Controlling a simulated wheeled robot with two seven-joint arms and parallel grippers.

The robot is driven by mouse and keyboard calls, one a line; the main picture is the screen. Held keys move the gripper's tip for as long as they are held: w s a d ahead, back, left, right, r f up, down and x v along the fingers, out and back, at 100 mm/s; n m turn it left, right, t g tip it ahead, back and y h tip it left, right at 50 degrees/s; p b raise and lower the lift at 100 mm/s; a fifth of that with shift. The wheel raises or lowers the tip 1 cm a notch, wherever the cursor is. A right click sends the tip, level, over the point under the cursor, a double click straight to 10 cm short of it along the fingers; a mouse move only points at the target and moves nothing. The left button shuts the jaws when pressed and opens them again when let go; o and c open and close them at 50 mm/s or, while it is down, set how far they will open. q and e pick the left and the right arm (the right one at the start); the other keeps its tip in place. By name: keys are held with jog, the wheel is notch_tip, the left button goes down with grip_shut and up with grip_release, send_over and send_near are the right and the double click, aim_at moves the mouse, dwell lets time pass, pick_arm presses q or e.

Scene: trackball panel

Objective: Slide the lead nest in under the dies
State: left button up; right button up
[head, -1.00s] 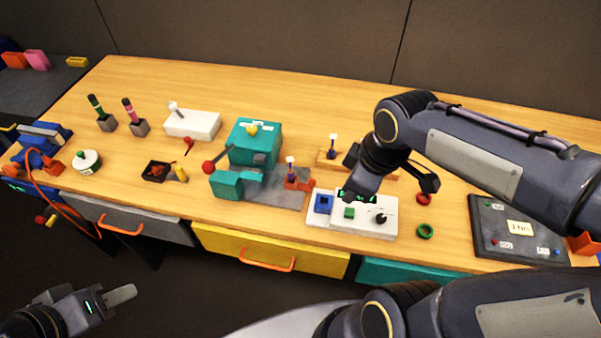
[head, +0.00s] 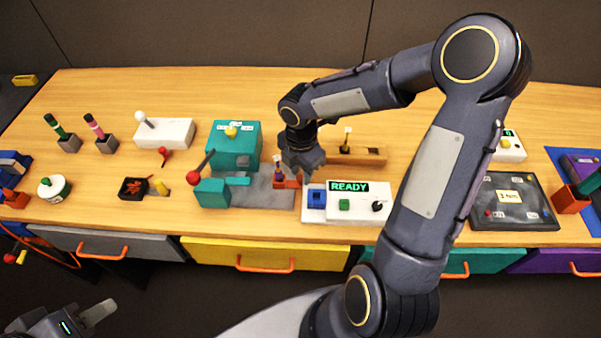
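The lead nest looks to be the small orange-red block (head: 291,184) on the grey plate (head: 262,196), with a dark upright piece in it. It sits just right of the teal press (head: 235,144), whose front teal block (head: 212,193) is at the left of the plate. The dies are not clearly visible. The press lever has a red knob (head: 193,178). My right gripper (head: 303,172) points down beside the nest, on its right; I cannot tell whether they touch or how far its fingers are apart. My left gripper (head: 100,314) is low at left, away from the bench.
A white panel reading READY (head: 335,217) stands close to the right of the plate. Behind it is a wooden block (head: 365,157) with an upright peg. A dark tray (head: 131,189) and a yellow piece (head: 162,187) lie left of the press. My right arm crosses the bench's right half.

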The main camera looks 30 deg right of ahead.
jog(key=shift+f, duration=0.6)
grip_shut()
jog(key=w+a, duration=0.1)
jog(key=a, duration=0.1)
jog(key=w+a, duration=0.2)
jog(key=a, duration=0.1)
jog(key=w+a+b, duration=0.1)
jog(key=w+a, duration=0.1)
jog(key=a, duration=0.1)
jog(key=shift+r, duration=0.1)
grip_release()
jog(key=shift+a, duration=0.1)
